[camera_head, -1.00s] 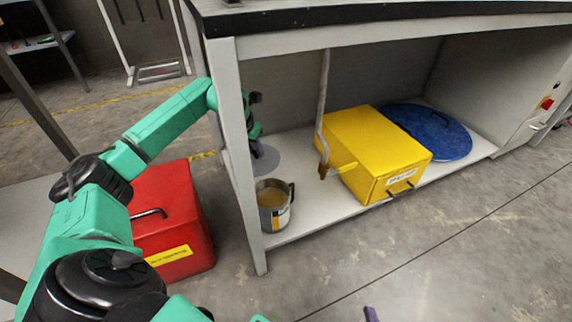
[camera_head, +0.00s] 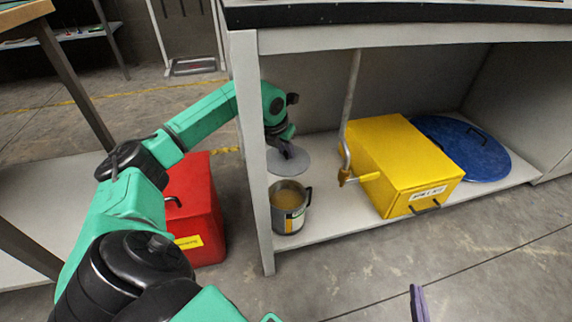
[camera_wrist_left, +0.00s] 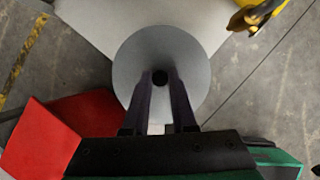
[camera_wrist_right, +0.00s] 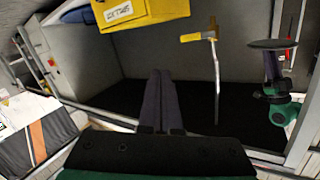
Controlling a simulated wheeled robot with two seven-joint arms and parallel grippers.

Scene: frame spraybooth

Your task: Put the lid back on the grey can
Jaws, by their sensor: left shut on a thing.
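The grey can (camera_head: 289,212) stands upright and open on the low shelf beside the booth's front leg. It holds a yellowish content and has a label on its side and a handle at its right. My left gripper (camera_head: 287,150) is shut on the black knob of the round grey lid (camera_head: 295,163). The left wrist view shows the lid (camera_wrist_left: 160,45) flat below the fingers, with the knob between the tips. In the head view the lid appears just behind and above the can, apart from its rim. My right gripper (camera_wrist_right: 161,75) is shut and empty, low in front of the shelf.
A yellow box (camera_head: 395,155) and a round blue lid (camera_head: 480,160) lie further right on the shelf. The booth leg (camera_head: 254,170) is close left of the can. A red box (camera_head: 195,215) stands outside it.

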